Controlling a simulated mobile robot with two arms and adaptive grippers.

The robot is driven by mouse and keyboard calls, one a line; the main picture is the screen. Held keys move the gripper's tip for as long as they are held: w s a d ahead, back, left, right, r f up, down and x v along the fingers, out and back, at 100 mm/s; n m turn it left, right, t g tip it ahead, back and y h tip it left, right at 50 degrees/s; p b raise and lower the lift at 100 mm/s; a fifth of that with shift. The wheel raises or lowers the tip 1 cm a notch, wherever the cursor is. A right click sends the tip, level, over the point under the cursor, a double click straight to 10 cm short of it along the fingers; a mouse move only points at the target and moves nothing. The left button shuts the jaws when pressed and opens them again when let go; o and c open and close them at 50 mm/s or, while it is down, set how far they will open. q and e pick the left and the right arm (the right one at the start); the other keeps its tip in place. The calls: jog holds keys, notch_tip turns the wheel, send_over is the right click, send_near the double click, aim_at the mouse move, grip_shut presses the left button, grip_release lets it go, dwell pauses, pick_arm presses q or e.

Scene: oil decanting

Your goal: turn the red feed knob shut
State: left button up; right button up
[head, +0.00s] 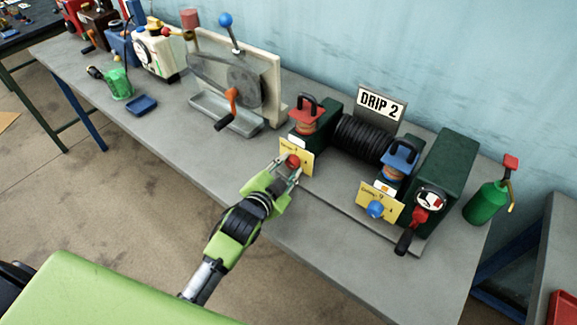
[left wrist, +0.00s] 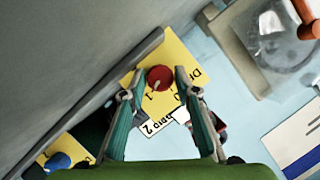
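The red feed knob (head: 292,160) sits on the front of a yellow label plate (head: 303,165) on the left unit of the DRIP 2 machine. My left gripper (head: 287,172) is at this knob, reaching in from the front. In the left wrist view the red knob (left wrist: 160,78) shows between the two fingertips of the left gripper (left wrist: 159,80), with a narrow gap seen on each side. The fingers are open and do not appear to squeeze the knob. The yellow plate (left wrist: 180,52) is behind it. My right gripper is not in view.
A blue knob (head: 375,209) is on the right yellow plate. A black-handled crank (head: 404,242) juts out at the front right. A green oil can (head: 485,203) stands at the far right. A grey machine with an orange crank (head: 232,98) stands to the left.

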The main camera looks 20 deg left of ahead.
pick_arm(q)
jog(key=c, duration=0.5)
jog(key=shift+o, duration=0.2)
